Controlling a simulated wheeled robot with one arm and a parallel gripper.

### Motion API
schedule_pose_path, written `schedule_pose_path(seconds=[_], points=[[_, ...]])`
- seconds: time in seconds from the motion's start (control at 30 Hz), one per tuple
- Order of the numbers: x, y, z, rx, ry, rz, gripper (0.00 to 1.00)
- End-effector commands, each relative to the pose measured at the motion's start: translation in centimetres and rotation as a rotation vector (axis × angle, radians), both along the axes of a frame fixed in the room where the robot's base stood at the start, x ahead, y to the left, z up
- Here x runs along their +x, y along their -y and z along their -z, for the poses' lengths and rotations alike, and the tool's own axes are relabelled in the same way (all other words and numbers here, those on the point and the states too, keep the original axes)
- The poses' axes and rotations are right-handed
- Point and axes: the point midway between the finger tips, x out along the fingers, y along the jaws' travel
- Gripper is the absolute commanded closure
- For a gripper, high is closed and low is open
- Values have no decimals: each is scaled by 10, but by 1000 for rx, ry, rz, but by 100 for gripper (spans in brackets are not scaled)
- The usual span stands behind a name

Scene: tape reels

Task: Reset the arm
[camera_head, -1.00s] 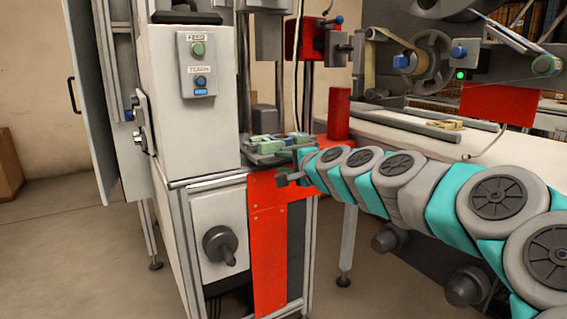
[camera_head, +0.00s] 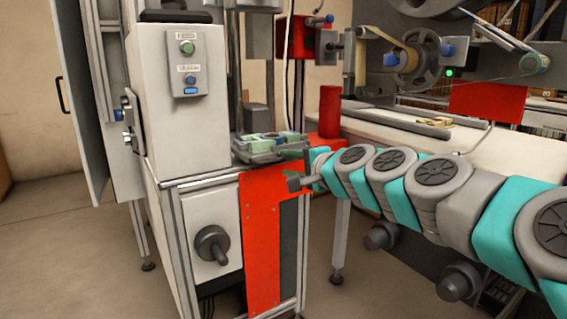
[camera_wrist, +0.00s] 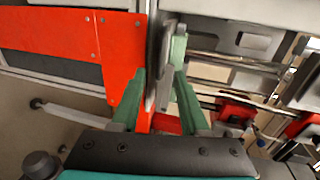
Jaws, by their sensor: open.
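My arm, grey and teal, reaches in from the right in the head view. My gripper (camera_head: 300,171) is at its far end, just in front of the grey fixture on the machine. In the wrist view its two green fingers (camera_wrist: 160,76) stand apart. A grey metal edge and red parts show between and behind them. I see nothing held. Whether the fingers touch the fixture cannot be told.
The fixture (camera_head: 247,155) with green and blue parts sits on the white machine's ledge. A red panel (camera_head: 262,235) is below it and a red post (camera_head: 330,110) behind. A white table (camera_head: 400,142) with reels above is at right. Floor is open at lower left.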

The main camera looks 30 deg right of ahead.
Motion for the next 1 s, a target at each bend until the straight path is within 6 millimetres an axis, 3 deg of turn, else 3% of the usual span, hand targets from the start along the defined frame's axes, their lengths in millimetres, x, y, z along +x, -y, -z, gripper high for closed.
schedule_pose_path(seconds=[0.67,0.77,0.87,1.0], points=[[-5,-5,1,-10,-8,-12,55],[-6,-30,7,-63,-43,-74,55],[-15,-78,25,-164,-120,-203,55],[-51,-155,68,-364,-276,-449,55]])
